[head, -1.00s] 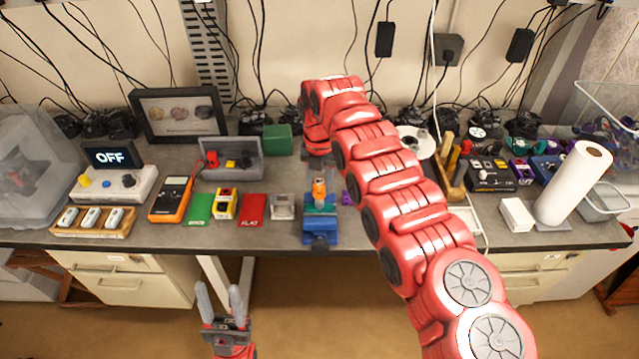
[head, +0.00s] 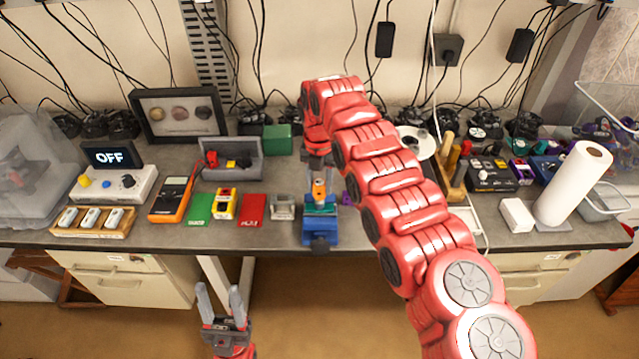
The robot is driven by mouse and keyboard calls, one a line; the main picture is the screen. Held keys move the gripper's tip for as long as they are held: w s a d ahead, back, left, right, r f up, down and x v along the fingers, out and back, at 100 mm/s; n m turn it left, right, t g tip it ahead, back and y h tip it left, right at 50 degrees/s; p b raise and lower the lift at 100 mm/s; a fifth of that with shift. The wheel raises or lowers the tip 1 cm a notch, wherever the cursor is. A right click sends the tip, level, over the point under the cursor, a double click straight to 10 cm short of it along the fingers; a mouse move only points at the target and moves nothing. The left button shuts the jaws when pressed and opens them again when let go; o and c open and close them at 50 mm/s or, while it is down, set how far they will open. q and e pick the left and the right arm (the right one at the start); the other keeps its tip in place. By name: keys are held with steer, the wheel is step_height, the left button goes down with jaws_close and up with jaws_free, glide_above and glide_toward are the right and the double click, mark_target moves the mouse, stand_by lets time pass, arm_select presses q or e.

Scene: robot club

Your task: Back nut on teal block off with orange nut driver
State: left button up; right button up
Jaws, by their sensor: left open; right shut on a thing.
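The teal block (head: 320,211) sits on a blue vise-like holder (head: 320,228) at the front edge of the bench. The orange nut driver (head: 319,188) stands upright over the block. My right gripper (head: 318,176) is shut on the driver from above; its fingers are small and partly hidden by the red arm. The nut is hidden under the driver, and I cannot tell whether the tip touches it. My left gripper (head: 222,302) is open and empty, low in front of the bench, well away from the block.
Left of the holder lie a grey block (head: 283,207), a red card (head: 252,209), a yellow box (head: 224,204), a green card (head: 199,208) and an orange multimeter (head: 171,198). A grey bin (head: 244,174) is behind. A paper towel roll (head: 573,184) stands at right.

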steer(key=o, duration=1.1)
steer(key=shift+f, duration=0.1)
steer(key=m+b, duration=0.2)
steer(key=m, duration=0.1)
steer(key=shift+f+m, duration=0.15)
steer(key=shift+m, duration=0.25)
steer(key=m+b, duration=0.1)
steer(key=m, duration=0.2)
steer(key=shift+m, duration=0.3)
steer(key=m+b, duration=0.1)
steer(key=m, duration=0.2)
steer(key=shift+m, duration=0.3)
steer(key=shift+r+m, duration=0.25)
steer(key=shift+m, duration=0.55)
jaws_close()
